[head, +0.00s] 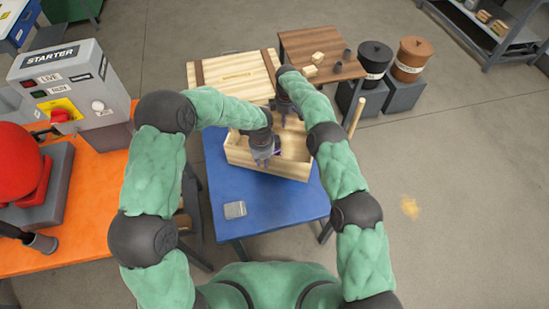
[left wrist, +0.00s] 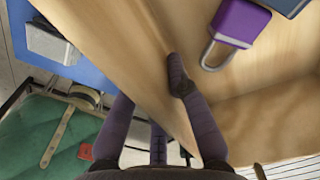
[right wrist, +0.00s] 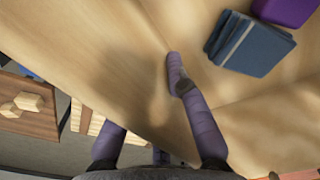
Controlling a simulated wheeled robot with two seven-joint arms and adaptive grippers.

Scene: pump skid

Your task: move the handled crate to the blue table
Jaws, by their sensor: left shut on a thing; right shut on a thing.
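The wooden crate (head: 287,169) is over the far part of the blue table (head: 231,190); I cannot tell whether it touches the top. My left gripper (head: 262,160) is shut on its near wall, which also shows in the left wrist view (left wrist: 115,35). My right gripper (head: 284,112) is shut on the far wall, also in the right wrist view (right wrist: 95,50). One finger of each is inside the crate; the outer fingers are partly hidden. Inside lie a purple padlock (left wrist: 238,24) and a dark blue block-like item (right wrist: 252,46).
A small grey box (head: 235,209) lies on the near left of the blue table. A pale wooden chest (head: 235,77) and a brown table (head: 312,45) with blocks stand behind. An orange bench (head: 95,200) is left. A pale rod (head: 357,117) stands beside my right arm.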

